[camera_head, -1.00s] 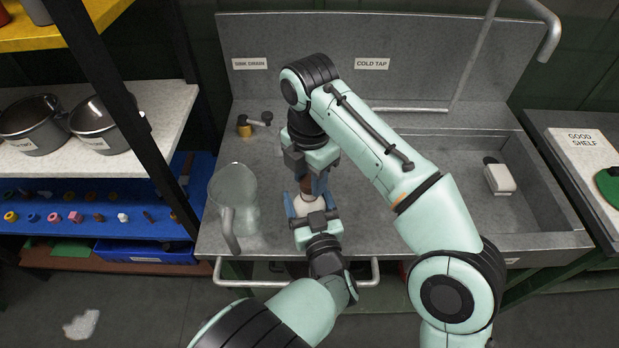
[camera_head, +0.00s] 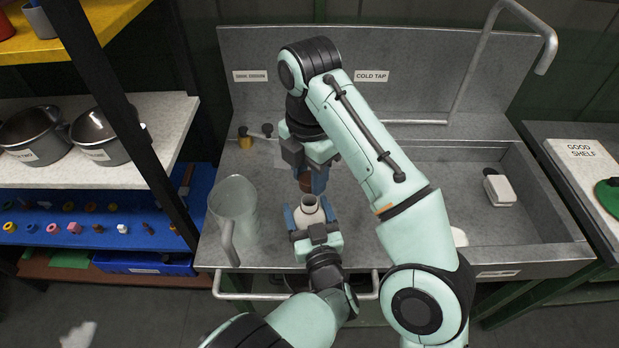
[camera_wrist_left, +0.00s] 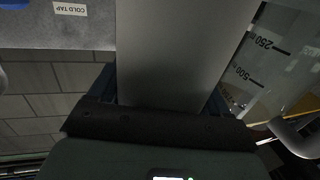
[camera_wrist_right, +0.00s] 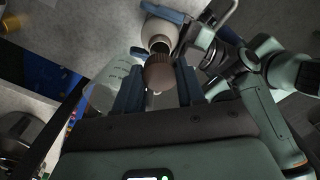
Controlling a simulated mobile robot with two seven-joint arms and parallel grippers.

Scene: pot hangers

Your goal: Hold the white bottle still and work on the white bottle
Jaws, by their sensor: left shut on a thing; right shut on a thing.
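The white bottle (camera_head: 309,213) stands upright at the sink unit's front, its neck open and uncapped. My left gripper (camera_head: 309,218) is shut around its body; in the left wrist view the bottle (camera_wrist_left: 170,55) fills the space between the fingers. My right gripper (camera_head: 311,180) is above and slightly behind the bottle, shut on a brown ribbed cap (camera_head: 306,184). In the right wrist view the cap (camera_wrist_right: 158,73) sits between the fingertips, apart from the bottle's open mouth (camera_wrist_right: 160,44).
A clear measuring jug (camera_head: 233,208) stands just left of the bottle. Behind are a small brass-coloured object (camera_head: 245,142) and the COLD TAP label (camera_head: 371,76). The sink basin (camera_head: 450,185) is at right, with a white block (camera_head: 498,188). Pots (camera_head: 98,138) stand on the left shelf.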

